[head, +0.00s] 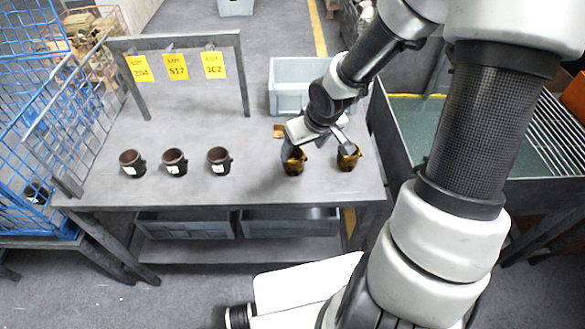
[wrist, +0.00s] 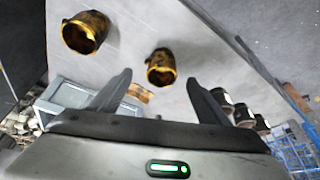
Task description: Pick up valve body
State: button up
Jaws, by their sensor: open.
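Two brass-yellow, cup-shaped parts that look like valve bodies stand on the grey table. The left one (head: 293,165) shows in the wrist view (wrist: 160,68) just beyond and between my fingertips. The right one (head: 348,160) shows at the upper left of the wrist view (wrist: 84,36). Three dark cups of similar shape with white labels, at left (head: 131,165), middle (head: 174,164) and right (head: 219,162), stand further left. My gripper (head: 318,150) is open and empty, above and close to the two yellow parts. Its fingers (wrist: 158,90) are apart. The exact height gap cannot be told.
A rack with yellow lot tags (head: 177,67) stands behind the dark cups. A grey bin (head: 290,88) sits at the table's back right. A blue wire cage (head: 28,120) is at left, a green-bottomed trough (head: 420,125) at right. Table space in front is clear.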

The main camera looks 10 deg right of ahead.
jog(key=b, duration=0.2)
send_over(299, 170)
jog(key=f, duration=0.5)
jog(key=shift+w, duration=0.35)
jog(key=b+x, duration=0.1)
jog(key=x, duration=0.1)
jog(key=b+x, duration=0.1)
jog(key=x, duration=0.2)
jog(key=shift+w+a+b, duration=0.2)
jog(key=shift+a+b, duration=0.05)
jog(key=shift+b, duration=0.15)
jog(key=shift+c, duration=0.4)
jog(key=shift+r, duration=0.15)
jog(key=c, duration=1.2)
